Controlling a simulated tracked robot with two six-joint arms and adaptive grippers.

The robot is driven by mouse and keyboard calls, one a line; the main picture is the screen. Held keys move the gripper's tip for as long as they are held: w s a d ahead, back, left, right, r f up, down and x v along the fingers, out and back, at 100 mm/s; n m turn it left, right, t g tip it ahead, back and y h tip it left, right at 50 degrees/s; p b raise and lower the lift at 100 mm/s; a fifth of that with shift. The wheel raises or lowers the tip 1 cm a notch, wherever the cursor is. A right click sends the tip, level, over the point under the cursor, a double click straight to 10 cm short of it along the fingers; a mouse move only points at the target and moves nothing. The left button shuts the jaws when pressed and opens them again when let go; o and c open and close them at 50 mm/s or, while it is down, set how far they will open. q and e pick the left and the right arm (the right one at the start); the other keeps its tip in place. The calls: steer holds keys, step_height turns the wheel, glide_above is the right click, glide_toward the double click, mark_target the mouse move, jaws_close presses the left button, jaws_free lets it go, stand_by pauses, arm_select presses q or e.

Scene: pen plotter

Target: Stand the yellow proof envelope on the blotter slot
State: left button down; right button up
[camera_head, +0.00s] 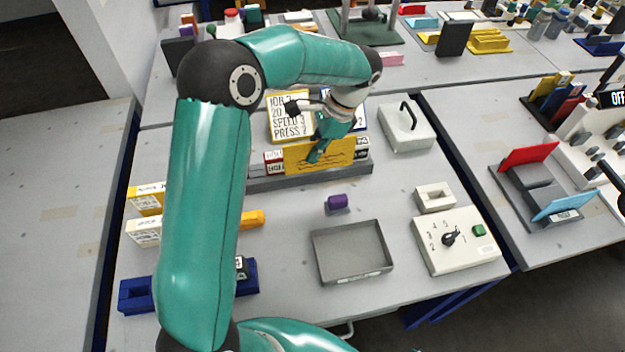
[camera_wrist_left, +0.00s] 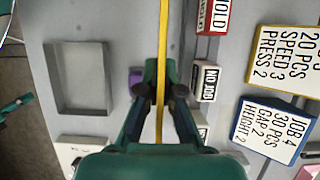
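The yellow proof envelope (camera_head: 335,153) is a flat upright panel in the head view, in front of several labelled blocks at the long grey rack (camera_head: 270,183). My left gripper (camera_head: 317,153) is shut on it from above. In the left wrist view the envelope (camera_wrist_left: 163,40) shows edge-on as a thin yellow strip between the fingertips of the left gripper (camera_wrist_left: 160,97). I cannot tell whether its lower edge touches the rack or hangs just clear. I cannot tell surely which holder is the blotter slot. My right gripper is not in view.
A purple block (camera_head: 337,203) and a grey tray (camera_head: 352,277) are nearer me. A cream slotted block (camera_head: 434,198) and a dial box (camera_head: 455,243) stand right, below a handled lid (camera_head: 405,128). A blue holder (camera_head: 136,296) is lower left. My left arm hides part of the table.

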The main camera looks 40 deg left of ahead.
arm_select(q)
step_height(320, 180, down, 12)
steer(key=shift+d+r+p, duration=0.1)
steer(key=shift+p, duration=0.6)
steer(key=shift+f, duration=0.2)
steer(key=c, duration=1.3)
jaws_free()
steer(key=shift+r, duration=0.1)
